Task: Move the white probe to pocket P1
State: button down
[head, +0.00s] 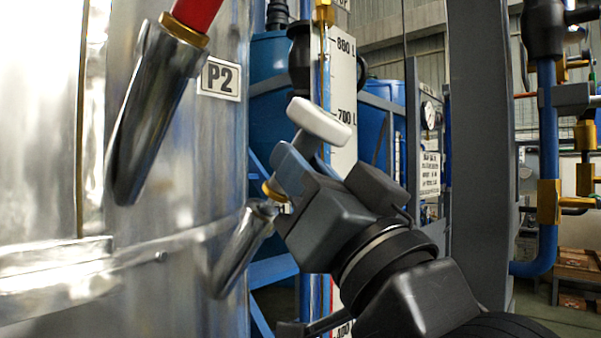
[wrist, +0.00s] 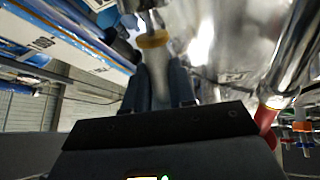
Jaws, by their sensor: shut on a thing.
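The white probe (head: 320,121) has a pale rounded head on a stem, and it is tilted. My gripper (head: 283,178) is shut on it; the head sticks out above the fingers. In the wrist view the probe's pale body (wrist: 158,68) shows between the two dark fingers. Just beyond the fingertips is the brass collar (wrist: 153,40) of the lower slanted metal pocket (head: 241,248) on the tank wall. The probe lines up with this collar. I cannot tell how far its tip is inside. No P1 label is readable; the fingers partly hide the collar.
The upper pocket (head: 150,115), beside the P2 label (head: 220,77), holds a red probe (head: 196,12); the red one also shows in the wrist view (wrist: 266,117). The shiny tank (head: 50,150) fills the left. A level scale (head: 343,90) and blue frame stand behind my gripper.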

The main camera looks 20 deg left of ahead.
aim_at(343, 126)
jog(key=shift+s+d+r+p, duration=0.1)
jog(key=shift+d+r+p, duration=0.55)
jog(key=shift+r, duration=0.3)
jog(key=shift+s+d+r+p, duration=0.1)
jog(key=shift+d+r+p, duration=0.5)
jog(key=shift+r, duration=0.3)
jog(key=shift+s+d+r+p, duration=0.1)
jog(key=shift+d+r+p, duration=0.4)
jog(key=shift+d+r, duration=0.35)
jog(key=shift+a+r, duration=0.1)
jog(key=shift+p, duration=0.4)
jog(key=a+f+b, duration=0.4)
jog(key=a+f, duration=0.1)
jog(key=f, duration=0.2)
jog(key=shift+w, duration=0.35)
dwell(3.7)
